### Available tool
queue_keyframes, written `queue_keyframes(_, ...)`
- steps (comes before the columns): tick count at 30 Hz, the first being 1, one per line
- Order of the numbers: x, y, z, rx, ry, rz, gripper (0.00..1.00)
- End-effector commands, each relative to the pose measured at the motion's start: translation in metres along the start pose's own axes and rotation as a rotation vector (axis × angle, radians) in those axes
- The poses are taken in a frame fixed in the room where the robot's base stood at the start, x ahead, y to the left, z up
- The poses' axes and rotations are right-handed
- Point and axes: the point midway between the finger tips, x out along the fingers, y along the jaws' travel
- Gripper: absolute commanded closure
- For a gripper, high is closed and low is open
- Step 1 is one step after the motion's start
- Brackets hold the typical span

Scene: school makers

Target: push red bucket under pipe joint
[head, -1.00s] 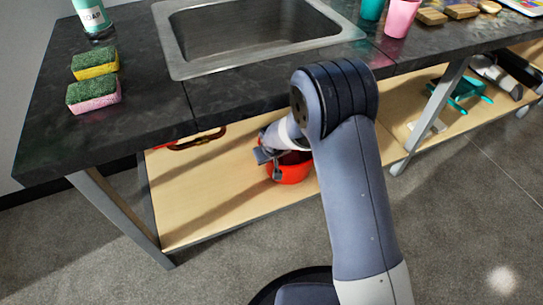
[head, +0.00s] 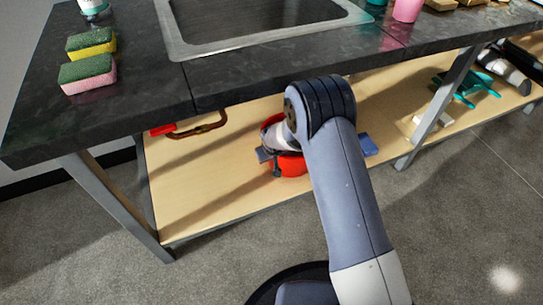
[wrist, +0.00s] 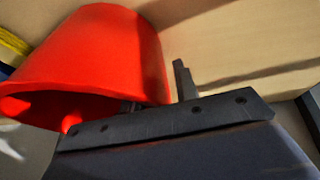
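The red bucket (head: 292,165) is on the wooden lower shelf under the counter, partly hidden behind my arm in the head view. In the wrist view the bucket (wrist: 90,60) fills the upper left, its wide mouth toward the lower left. My gripper (head: 270,160) is at the bucket's near left side in the head view. In the wrist view my gripper (wrist: 158,92) has its fingers apart, one beside the bucket's right edge and one overlapping its lower part. Whether they touch the bucket cannot be told. I cannot make out a pipe joint; the space under the sink is largely hidden.
The sink (head: 260,25) is set in the dark counter (head: 130,85), whose front edge overhangs the shelf (head: 190,190). A brown curved item with a red end (head: 200,126) lies back left. A blue piece (head: 368,145) is right of my arm. Metal legs (head: 115,205) flank the shelf.

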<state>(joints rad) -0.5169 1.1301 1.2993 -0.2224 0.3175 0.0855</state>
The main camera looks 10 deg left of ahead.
Motion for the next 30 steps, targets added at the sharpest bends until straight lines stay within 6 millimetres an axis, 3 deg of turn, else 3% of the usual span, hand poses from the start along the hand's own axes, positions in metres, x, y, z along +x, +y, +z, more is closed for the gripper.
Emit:
queue_keyframes(3, -0.0003, 0.0001, 0.0, 0.0, 0.0, 0.0, 0.73)
queue_keyframes(13, -0.0004, 0.0, 0.0, 0.0, 0.0, 0.0, 1.0)
queue_keyframes(30, -0.0003, 0.0006, 0.0003, 0.001, 0.0, 0.0, 1.0)
